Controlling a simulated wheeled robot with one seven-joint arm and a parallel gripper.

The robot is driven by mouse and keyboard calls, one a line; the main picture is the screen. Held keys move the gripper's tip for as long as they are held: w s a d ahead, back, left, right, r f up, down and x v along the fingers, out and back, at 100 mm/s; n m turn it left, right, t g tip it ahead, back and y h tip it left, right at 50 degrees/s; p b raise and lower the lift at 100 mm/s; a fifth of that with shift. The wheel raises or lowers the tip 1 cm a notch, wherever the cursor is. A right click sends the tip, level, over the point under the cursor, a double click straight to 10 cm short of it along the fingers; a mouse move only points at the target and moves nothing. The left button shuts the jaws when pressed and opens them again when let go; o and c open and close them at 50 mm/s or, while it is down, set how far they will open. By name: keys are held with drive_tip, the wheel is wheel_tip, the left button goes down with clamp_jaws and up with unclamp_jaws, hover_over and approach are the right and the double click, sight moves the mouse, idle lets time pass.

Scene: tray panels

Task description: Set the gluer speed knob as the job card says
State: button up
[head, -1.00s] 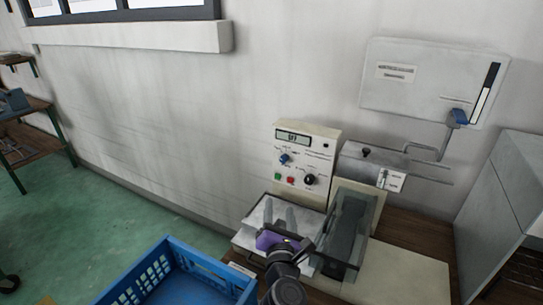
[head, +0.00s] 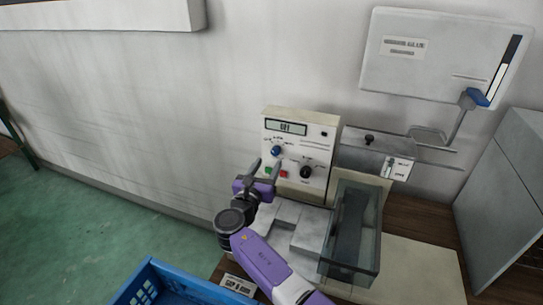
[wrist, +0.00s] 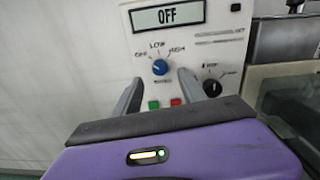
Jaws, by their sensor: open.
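The cream control panel (head: 298,150) stands on the machine, its display (wrist: 167,15) reading OFF. Below the display is a blue knob (wrist: 160,67) with OFF, LOW and HIGH marked around it; it also shows in the head view (head: 276,150). Its pointer is too small to read surely. A black knob (wrist: 212,88) sits lower right. My gripper (head: 265,166) is open and empty before the panel's lower left. In the wrist view its fingers (wrist: 160,80) stand either side of and below the blue knob, apparently short of it. A small card (head: 238,285) lies at the front, its text unclear.
A clear-walled trough (head: 352,230) stands right of the gripper. A blue crate (head: 170,285) is at the front left. A wall board (head: 440,55) hangs above right.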

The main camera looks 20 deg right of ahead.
sight(275, 153)
drive_tip(key=b+x, duration=0.2)
drive_tip(key=x, duration=0.1)
drive_tip(key=b+x, duration=0.1)
drive_tip(key=shift+w+d+f+b, duration=0.2)
drive_tip(key=shift+f+b, duration=0.1)
drive_tip(key=shift+b, duration=0.1)
drive_tip(key=shift+b+x, duration=0.75)
drive_tip(key=shift+x, duration=0.2)
drive_tip(key=shift+r, duration=0.25)
clamp_jaws()
